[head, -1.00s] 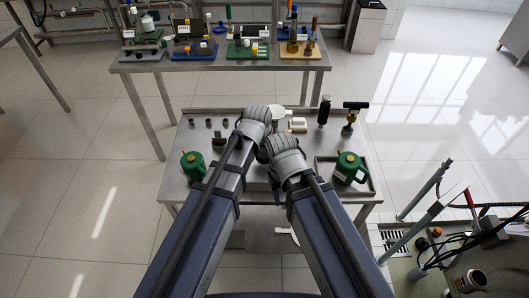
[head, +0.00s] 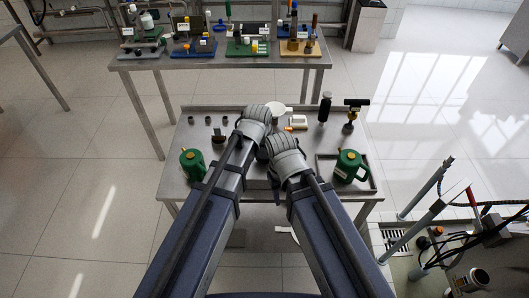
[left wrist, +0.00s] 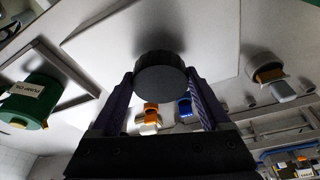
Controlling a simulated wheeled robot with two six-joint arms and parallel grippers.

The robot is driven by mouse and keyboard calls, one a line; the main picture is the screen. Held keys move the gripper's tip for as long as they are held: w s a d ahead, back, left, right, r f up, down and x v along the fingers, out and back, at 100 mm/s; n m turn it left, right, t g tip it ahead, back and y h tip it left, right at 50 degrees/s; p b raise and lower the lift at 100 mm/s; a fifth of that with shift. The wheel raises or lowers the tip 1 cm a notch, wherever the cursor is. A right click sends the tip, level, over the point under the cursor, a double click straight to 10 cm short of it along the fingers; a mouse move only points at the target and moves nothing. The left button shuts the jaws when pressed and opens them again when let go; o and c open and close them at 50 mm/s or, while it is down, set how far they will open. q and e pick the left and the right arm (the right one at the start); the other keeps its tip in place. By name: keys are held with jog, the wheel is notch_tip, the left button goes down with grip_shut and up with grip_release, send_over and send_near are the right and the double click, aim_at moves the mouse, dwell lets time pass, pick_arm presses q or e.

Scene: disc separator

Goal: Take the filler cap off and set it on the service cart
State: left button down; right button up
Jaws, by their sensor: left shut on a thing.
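A dark round cap with a ribbed edge (left wrist: 160,75) sits between the two fingers of my left gripper (left wrist: 162,88) in the left wrist view. The fingers are closed on its sides, and its flat round face shows. A broad pale surface (left wrist: 215,40) lies behind it; I cannot tell the gap. In the head view, the steel cart top (head: 335,140) is below my arms. Both grippers are hidden there by my own wrists, and my right gripper shows in neither view.
A green oil jug (head: 350,166) stands in a tray at the cart's right, and another (head: 192,164) at its left. A black bottle (head: 325,107) and a brass-and-black tool (head: 351,114) stand at the back right. A bench (head: 215,66) behind holds several coloured fixtures.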

pick_arm(q)
jog(key=shift+f+b, duration=0.9)
jog(key=shift+f, duration=0.1)
grip_release()
jog(key=shift+r, duration=0.15)
jog(key=p+v, duration=0.7)
jog(key=shift+s+r+p, duration=0.15)
jog(key=shift+r+p, duration=0.15)
jog(key=shift+p, duration=0.05)
notch_tip(320, 180, up, 5)
jog(key=p, duration=0.5)
